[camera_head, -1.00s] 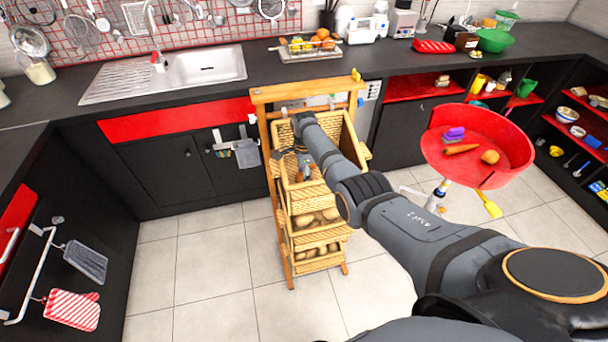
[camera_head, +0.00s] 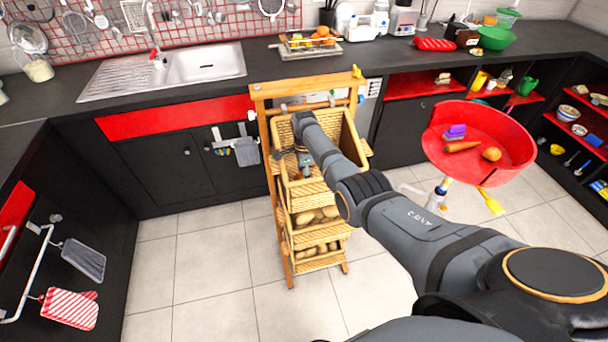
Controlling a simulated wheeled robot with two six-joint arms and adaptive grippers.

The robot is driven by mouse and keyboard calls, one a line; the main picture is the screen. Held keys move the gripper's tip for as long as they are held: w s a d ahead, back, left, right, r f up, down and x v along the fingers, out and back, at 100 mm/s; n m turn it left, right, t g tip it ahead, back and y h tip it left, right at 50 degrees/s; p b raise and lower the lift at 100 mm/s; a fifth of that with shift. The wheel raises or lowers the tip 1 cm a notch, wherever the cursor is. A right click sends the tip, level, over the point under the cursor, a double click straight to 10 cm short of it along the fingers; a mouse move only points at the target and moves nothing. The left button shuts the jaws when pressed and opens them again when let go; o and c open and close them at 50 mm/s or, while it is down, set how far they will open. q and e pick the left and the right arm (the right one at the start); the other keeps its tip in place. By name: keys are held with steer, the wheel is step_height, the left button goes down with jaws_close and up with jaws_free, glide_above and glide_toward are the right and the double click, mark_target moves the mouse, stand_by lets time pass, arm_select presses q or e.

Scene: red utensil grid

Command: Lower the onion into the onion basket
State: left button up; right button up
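A wooden rack holds stacked wicker baskets in the middle of the view. My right arm reaches from the lower right into the top basket (camera_head: 353,140). My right gripper (camera_head: 304,166) is down inside that basket, partly hidden by its own wrist and the basket walls. I cannot tell whether its fingers are open or shut. No onion can be made out at the gripper. Lower baskets (camera_head: 318,263) hold several brownish round vegetables that look like potatoes or onions. My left gripper is not in view.
A round red tray (camera_head: 510,124) at the right carries a carrot (camera_head: 463,146), a round orange-brown vegetable (camera_head: 491,154) and a purple item (camera_head: 455,131). Black counters with a sink (camera_head: 205,65) stand behind the rack. The tiled floor left of the rack is clear.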

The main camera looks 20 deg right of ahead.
steer(key=o, duration=1.3)
step_height(320, 180, up, 12)
